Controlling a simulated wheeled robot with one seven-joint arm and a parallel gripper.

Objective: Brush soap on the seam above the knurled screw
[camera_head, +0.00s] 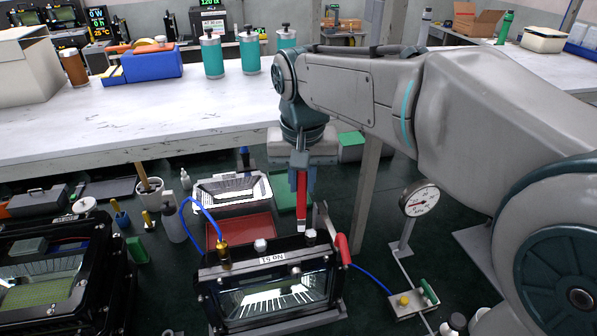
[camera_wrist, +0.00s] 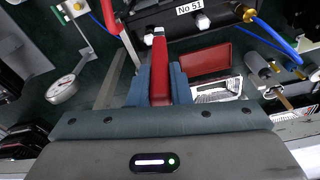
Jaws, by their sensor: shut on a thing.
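My gripper (camera_head: 301,180) is shut on a red brush (camera_head: 302,208), held upright and pointing down. In the wrist view, my gripper (camera_wrist: 160,82) has its blue-grey fingers on either side of the brush (camera_wrist: 158,68). The black floodlight housing (camera_head: 222,303), labelled No 51, stands below with its lit glass front. I cannot tell which is the knurled screw, or whether the bristles touch the seam. The housing's top (camera_wrist: 222,8) shows in the wrist view.
A blue hose (camera_head: 190,203) runs to a brass fitting (camera_head: 222,252) on the housing. A red lever (camera_head: 341,247) stands at its right, with a dial gauge (camera_head: 420,200) beyond. A red tray (camera_head: 240,232) lies behind. Another housing (camera_head: 112,290) stands at left.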

